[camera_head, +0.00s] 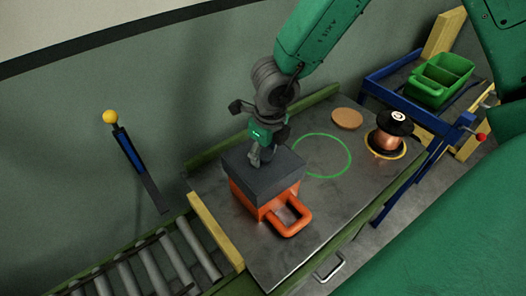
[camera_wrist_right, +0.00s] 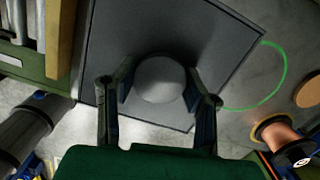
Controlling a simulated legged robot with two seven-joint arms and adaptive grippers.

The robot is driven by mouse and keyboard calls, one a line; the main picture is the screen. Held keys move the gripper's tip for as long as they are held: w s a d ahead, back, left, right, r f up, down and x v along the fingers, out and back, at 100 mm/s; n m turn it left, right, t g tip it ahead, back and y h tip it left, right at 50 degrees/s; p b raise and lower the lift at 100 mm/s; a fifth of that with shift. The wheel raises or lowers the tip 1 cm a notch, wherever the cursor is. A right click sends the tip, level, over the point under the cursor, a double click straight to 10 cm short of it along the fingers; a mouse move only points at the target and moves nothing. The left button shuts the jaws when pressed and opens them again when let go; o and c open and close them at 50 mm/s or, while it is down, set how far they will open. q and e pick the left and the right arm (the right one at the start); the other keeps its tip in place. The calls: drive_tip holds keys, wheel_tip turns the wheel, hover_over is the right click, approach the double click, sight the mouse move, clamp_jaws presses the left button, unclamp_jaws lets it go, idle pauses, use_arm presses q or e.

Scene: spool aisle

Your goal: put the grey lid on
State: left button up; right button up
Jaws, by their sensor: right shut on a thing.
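The grey lid (camera_head: 262,169) is a flat dark square slab over the top of an orange box (camera_head: 250,199) with a loop handle. Whether it is fully seated or slightly above the box I cannot tell. My right gripper (camera_head: 262,157) is above the lid and shut on its round knob. In the right wrist view, the fingers of my right gripper (camera_wrist_right: 160,90) stand on both sides of the grey knob (camera_wrist_right: 160,79), and the lid (camera_wrist_right: 205,35) spreads out behind it. The lid hides most of the box there. My left gripper is not in view.
The metal table (camera_head: 285,245) has a green painted ring (camera_head: 349,163), a round tan disc (camera_head: 347,118) and a copper spool with black top (camera_head: 387,140). A roller conveyor (camera_head: 150,265) lies at lower left. A green bin (camera_head: 432,88) stands on a blue frame at right.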

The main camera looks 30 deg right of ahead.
drive_tip(key=o, duration=1.2)
drive_tip(key=shift+c, duration=0.2)
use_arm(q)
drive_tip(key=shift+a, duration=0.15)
use_arm(e)
drive_tip(key=shift+o, duration=0.5)
drive_tip(key=shift+a, duration=0.15)
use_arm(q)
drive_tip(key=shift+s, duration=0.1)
use_arm(e)
drive_tip(key=shift+r, duration=0.3)
wheel_tip(320, 180, up, 11)
drive_tip(key=s, duration=0.1)
drive_tip(key=shift+d, duration=0.25)
drive_tip(key=shift+s, duration=0.1)
